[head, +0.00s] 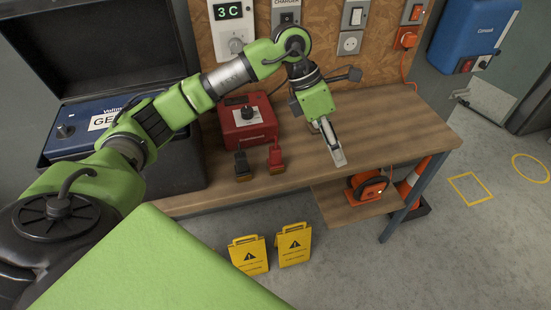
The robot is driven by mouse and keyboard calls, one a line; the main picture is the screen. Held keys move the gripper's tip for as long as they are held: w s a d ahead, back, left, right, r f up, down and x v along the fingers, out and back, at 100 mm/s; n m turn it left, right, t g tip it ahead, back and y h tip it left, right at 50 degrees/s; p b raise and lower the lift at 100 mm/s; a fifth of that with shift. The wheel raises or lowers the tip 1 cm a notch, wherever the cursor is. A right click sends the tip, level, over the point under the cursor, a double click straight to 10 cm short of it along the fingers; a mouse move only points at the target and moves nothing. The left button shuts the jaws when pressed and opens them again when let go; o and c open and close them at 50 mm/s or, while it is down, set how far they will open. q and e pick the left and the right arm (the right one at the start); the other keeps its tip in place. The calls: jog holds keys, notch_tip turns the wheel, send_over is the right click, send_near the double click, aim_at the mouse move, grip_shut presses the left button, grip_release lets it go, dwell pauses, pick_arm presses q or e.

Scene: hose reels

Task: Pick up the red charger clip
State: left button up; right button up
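The red charger clip (275,158) lies on the wooden workbench (395,132) near its front edge, in front of a red charger box (248,123). A black clip (242,165) lies just left of it. My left gripper (338,153) is over the bench to the right of the red clip, apart from it, with its fingers pointing down and forward. The fingers are seen close together from the side, so whether they are open or shut is unclear. I see nothing held in them. My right gripper is not in view.
An open dark case with a blue unit (85,128) stands at the bench's left. A pegboard with switches and sockets (349,43) is behind. An orange reel (368,187) sits on the lower shelf. Yellow signs (294,245) stand on the floor in front. The right bench top is clear.

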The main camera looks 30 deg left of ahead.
aim_at(275, 148)
pick_arm(q)
jog(key=a+r+n+y, duration=0.1)
jog(key=a+y, duration=0.2)
jog(key=a, duration=0.5)
jog(key=a+r+y, duration=0.2)
jog(key=a, duration=0.5)
jog(key=shift+g+y, duration=0.3)
jog(key=shift+g, duration=0.1)
jog(key=f, duration=0.2)
jog(key=f+p, duration=0.1)
jog(key=f, duration=0.2)
jog(key=f+p, duration=0.1)
jog(key=f, duration=0.2)
jog(key=shift+s+a+f, duration=0.2)
jog(key=shift+s+a, duration=0.1)
jog(key=shift+s, duration=0.1)
jog(key=shift+n, duration=0.3)
jog(key=f, duration=0.1)
jog(key=f+p, duration=0.1)
jog(key=f, duration=0.1)
jog(key=f+p, duration=0.1)
jog(key=f, duration=0.1)
jog(key=shift+s+d, duration=0.15)
jog(key=shift+s, duration=0.1)
jog(key=shift+f, duration=0.2)
grip_shut()
